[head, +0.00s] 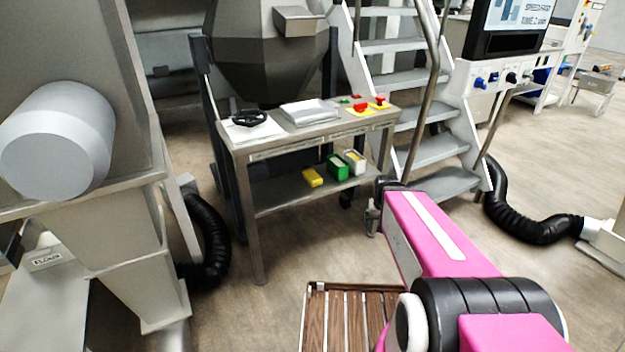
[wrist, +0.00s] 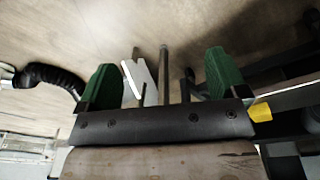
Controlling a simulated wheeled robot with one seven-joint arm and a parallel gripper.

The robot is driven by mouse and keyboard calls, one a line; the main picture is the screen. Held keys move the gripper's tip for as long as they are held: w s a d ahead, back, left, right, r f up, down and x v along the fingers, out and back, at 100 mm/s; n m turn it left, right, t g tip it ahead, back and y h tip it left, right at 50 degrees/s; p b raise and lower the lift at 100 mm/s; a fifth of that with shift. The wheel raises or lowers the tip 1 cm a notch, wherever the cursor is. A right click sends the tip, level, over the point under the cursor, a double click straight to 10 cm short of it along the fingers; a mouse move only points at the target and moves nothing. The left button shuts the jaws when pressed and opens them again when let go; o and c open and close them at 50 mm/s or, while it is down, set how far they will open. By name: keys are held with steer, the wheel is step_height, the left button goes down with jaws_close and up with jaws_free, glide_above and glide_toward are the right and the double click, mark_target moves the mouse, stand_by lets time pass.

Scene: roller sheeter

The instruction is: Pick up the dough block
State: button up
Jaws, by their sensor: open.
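I cannot make out a dough block in either view. My gripper shows in the wrist view (wrist: 163,80) as two green-padded fingers spread wide apart on a dark bolted bar. It is open, and I see nothing held between the fingers. In the head view my pink arm reaches away from me toward the steel table, and its far end hangs beside the table's right legs, above the floor. The fingers are too small or hidden to make out there.
The steel table (head: 290,136) carries a grey covered item (head: 310,112) and red buttons. Its lower shelf holds a yellow box (head: 312,177) and a green box (head: 337,167). Metal stairs (head: 437,150) stand behind. A black hose (head: 525,222) lies right. A slatted wooden surface (head: 345,318) is near me.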

steer(key=w+a+f+t+h, duration=0.1)
steer(key=w+f+t, duration=0.25)
steer(key=w, duration=0.75)
steer(key=n+t+y, duration=0.6)
steer(key=t+y, duration=0.4)
glide_toward(314, 183)
steer(key=r, duration=0.2)
steer(key=shift+s+d+r, duration=0.1)
steer(key=shift+d+r, duration=0.25)
steer(key=shift+d, duration=0.05)
steer(key=shift+y, duration=0.3)
steer(key=x, duration=0.5)
steer(key=shift+r+x, duration=0.1)
steer(key=shift+x, duration=1.35)
steer(key=shift+r+x, duration=0.15)
steer(key=shift+x, duration=1.35)
